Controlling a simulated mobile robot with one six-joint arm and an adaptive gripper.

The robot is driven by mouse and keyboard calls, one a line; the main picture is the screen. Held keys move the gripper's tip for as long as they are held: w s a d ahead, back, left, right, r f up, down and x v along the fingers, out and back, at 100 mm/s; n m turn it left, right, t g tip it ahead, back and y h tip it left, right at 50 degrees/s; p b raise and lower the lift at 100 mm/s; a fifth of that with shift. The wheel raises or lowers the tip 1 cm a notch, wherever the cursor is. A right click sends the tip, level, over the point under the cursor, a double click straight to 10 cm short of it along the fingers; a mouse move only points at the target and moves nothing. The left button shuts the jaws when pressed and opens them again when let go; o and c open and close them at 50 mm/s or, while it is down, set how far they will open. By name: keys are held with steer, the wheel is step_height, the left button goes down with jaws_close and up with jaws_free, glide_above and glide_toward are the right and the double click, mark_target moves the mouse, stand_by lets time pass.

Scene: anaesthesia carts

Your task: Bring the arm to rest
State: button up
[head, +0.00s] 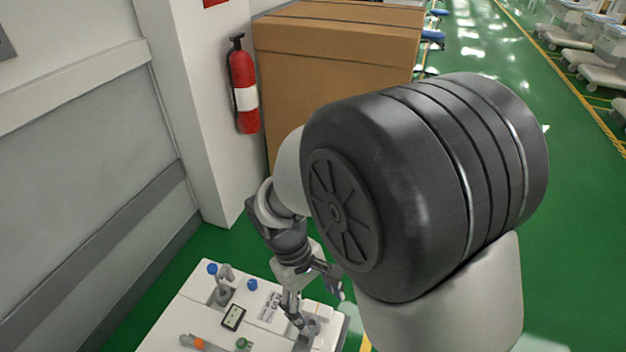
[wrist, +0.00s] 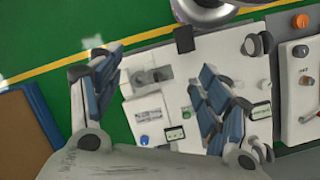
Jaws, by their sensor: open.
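My gripper (head: 316,303) hangs at the lower middle of the head view, over the right part of a white cart top (head: 185,305). In the wrist view its two blue-padded fingers (wrist: 155,68) stand wide apart with nothing held between them. The cart top also shows between and beyond the fingers there (wrist: 190,60). My arm is bent, and its large dark joint fills the middle of the head view. It hides part of the floor and the cart's right side. I cannot tell the exact height of the fingers above the cart.
The cart bears blue knobs (head: 252,284), a small display (head: 233,317), a green knob (head: 243,343) and an orange-marked part (head: 198,344). A fire extinguisher (head: 243,85) hangs on the pillar beside a large brown box (head: 335,50). Green floor (head: 585,200) is open at right.

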steer(key=s+d+r+m+t+y, duration=0.1)
steer(key=s+d+r+m+t, duration=0.2)
steer(key=r, duration=0.6)
steer(key=s+d+r+m+t+y, duration=0.2)
steer(key=s+d+r+m, duration=0.3)
steer(key=s+d+r, duration=0.3)
steer(key=shift+d+r+t, duration=0.55)
steer(key=shift+d+t, duration=0.15)
steer(key=shift+d, duration=0.55)
